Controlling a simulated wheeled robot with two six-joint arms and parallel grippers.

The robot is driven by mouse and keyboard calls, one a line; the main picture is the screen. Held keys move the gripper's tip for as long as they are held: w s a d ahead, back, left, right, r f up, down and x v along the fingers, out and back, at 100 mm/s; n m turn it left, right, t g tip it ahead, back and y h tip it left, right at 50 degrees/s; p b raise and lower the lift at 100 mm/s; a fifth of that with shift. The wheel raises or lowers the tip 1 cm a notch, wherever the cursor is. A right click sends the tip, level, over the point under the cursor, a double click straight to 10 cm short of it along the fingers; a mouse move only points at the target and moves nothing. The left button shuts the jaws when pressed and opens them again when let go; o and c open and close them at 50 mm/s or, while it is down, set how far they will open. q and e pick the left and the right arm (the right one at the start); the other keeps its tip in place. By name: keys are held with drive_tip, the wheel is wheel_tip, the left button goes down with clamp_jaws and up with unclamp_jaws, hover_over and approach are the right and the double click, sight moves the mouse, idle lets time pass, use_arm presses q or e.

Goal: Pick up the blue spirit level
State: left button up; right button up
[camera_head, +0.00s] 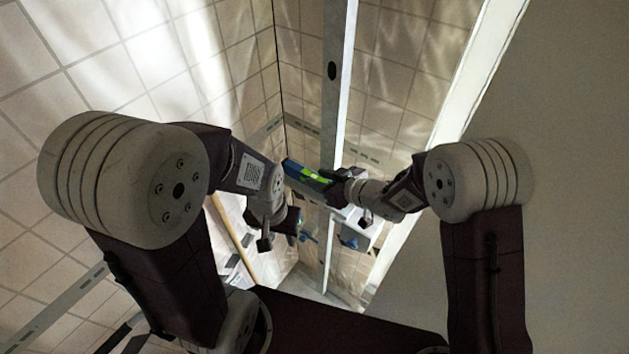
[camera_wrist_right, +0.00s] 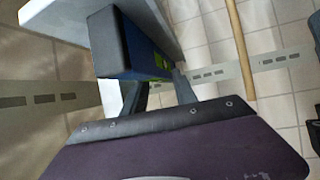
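The blue spirit level (camera_head: 302,173), with a green middle part and dark ends, slants in front of a tall grey post. My right gripper (camera_head: 335,190) is at its right part, with the fingers closed around it. In the right wrist view the level (camera_wrist_right: 147,58) shows its dark end cap near the camera. The right fingers (camera_wrist_right: 162,92) stand on both sides below it, their tips partly hidden by it. My left gripper (camera_head: 279,240) is lower and to the left of the level, empty, with its fingers apart.
The tall grey post (camera_head: 336,95) runs close behind the level. A pale surface (camera_head: 358,232) with small blue items lies below my right gripper. A wooden pole (camera_head: 233,243) leans left of my left gripper. Tiled walls stand behind.

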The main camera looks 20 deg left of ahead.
drive_tip(key=shift+w+f, duration=0.1)
drive_tip(key=shift+w, duration=0.1)
clamp_jaws()
drive_tip(key=shift+s, duration=0.15)
wheel_tip(320, 180, up, 10)
